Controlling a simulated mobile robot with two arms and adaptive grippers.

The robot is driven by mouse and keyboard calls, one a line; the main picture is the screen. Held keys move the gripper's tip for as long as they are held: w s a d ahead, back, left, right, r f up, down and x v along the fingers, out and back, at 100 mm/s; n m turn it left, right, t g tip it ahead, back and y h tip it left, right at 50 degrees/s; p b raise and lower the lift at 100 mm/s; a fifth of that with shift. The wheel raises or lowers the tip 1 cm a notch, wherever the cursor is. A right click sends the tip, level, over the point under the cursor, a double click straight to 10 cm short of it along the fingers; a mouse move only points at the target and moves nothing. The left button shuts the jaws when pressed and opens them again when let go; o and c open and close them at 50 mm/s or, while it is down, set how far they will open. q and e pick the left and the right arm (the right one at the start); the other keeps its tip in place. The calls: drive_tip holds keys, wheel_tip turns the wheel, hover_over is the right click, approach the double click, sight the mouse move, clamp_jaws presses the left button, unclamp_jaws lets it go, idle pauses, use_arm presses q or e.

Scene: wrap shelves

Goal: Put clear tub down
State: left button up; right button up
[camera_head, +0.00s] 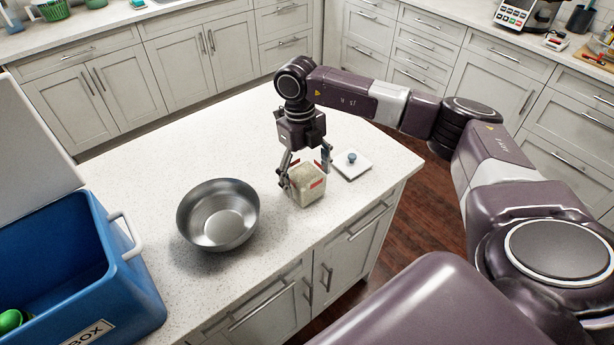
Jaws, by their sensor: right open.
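The clear tub (308,191) has pale contents and a red-marked label. It stands upright on the white island counter (160,180), near its front edge. My right gripper (305,178) comes down from above, with its fingers open on either side of the tub. Whether the fingers touch the tub's walls I cannot tell. A square white lid (352,168) with a round grey-blue knob lies on the counter just right of the tub. My left gripper is not in view.
A steel bowl (218,213) stands on the counter left of the tub. A blue box (120,265) with a white handle and raised lid stands at the left, with something green inside. The counter behind the bowl is clear. Drawers and cabinets line the back.

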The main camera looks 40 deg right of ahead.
drive_tip(key=shift+w+r+b, duration=0.1)
drive_tip(key=shift+r+b, duration=0.25)
drive_tip(key=shift+r, duration=0.1)
wheel_tip(320, 180, up, 11)
drive_tip(key=w+b, duration=0.1)
drive_tip(key=b, duration=0.2)
drive_tip(key=shift+w, duration=0.1)
